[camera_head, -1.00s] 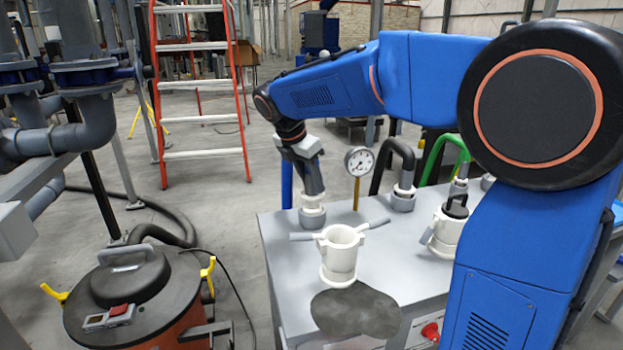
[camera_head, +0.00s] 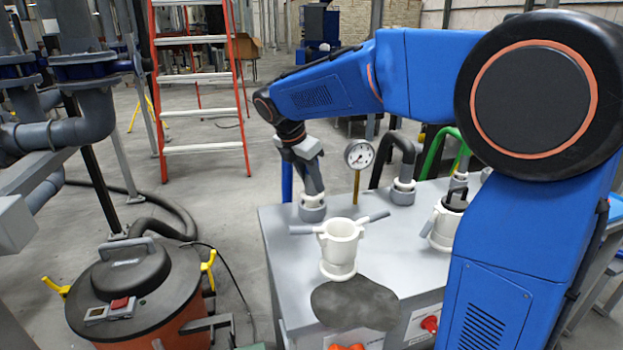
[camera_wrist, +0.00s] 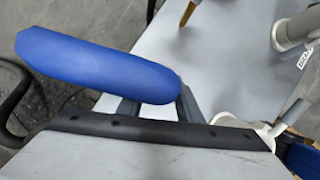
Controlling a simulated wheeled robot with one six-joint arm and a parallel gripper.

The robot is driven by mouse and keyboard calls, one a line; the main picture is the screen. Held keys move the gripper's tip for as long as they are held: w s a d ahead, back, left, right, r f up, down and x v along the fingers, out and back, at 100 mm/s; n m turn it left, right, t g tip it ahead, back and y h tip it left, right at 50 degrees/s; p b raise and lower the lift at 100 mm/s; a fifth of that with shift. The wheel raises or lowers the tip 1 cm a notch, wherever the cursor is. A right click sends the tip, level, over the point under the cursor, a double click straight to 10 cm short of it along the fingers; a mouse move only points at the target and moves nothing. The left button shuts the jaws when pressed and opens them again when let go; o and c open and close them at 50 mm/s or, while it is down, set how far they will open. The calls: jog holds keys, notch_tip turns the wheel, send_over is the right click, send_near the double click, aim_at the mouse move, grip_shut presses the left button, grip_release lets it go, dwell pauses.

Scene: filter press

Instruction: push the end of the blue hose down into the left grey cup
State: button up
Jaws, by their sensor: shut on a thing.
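My gripper (camera_head: 313,180) points down over the left grey cup (camera_head: 312,213) at the back left of the bench. It is shut on the blue hose (camera_head: 287,181), which shows as a blue strip behind it. A white collar at the hose's lower end sits low at the cup's mouth, with only a little white showing above the rim. In the wrist view the hose (camera_wrist: 95,66) runs from upper left to my two dark fingers (camera_wrist: 160,107). The hose's end and the cup are hidden there by my gripper body.
A gauge (camera_head: 359,155) on a yellow stem stands right of the cup. A black hose (camera_head: 408,150) ends in another grey cup. A white cup fitting with handles (camera_head: 339,248) stands in front, by a dark patch (camera_head: 354,306). A drum vacuum (camera_head: 133,290) is on the left.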

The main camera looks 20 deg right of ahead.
jog(key=shift+f, duration=0.5)
jog(key=o, duration=1.4)
jog(key=shift+c, duration=0.2)
